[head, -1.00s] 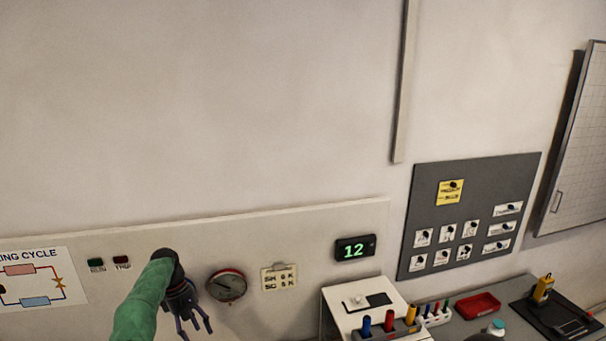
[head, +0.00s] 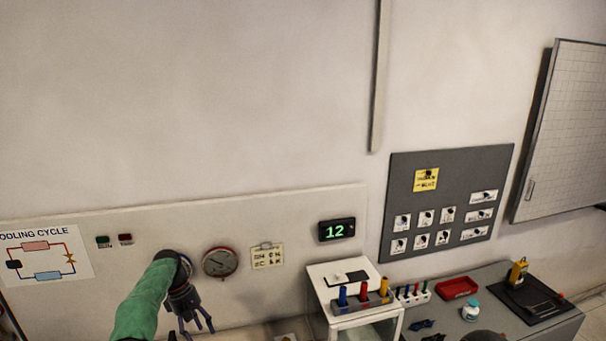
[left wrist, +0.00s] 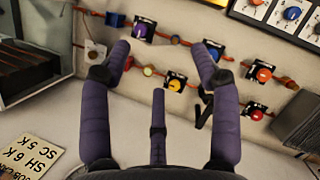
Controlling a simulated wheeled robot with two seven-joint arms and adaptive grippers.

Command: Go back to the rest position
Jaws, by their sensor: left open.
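My left gripper (head: 190,322) hangs in front of the wall panel at the lower left of the head view, at the end of my green-sleeved arm. In the left wrist view its purple fingers (left wrist: 165,75) are spread apart with nothing between them. Beyond them lie several coloured knobs on black plates, such as a purple knob (left wrist: 141,30) and an orange knob (left wrist: 176,84), joined by a reddish pipe. How far the fingers are from these I cannot tell. My right gripper is in neither view.
A round red-rimmed gauge (head: 220,262) and a tag (head: 267,256) are right of my left arm. A grey board (head: 400,225) hangs above.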

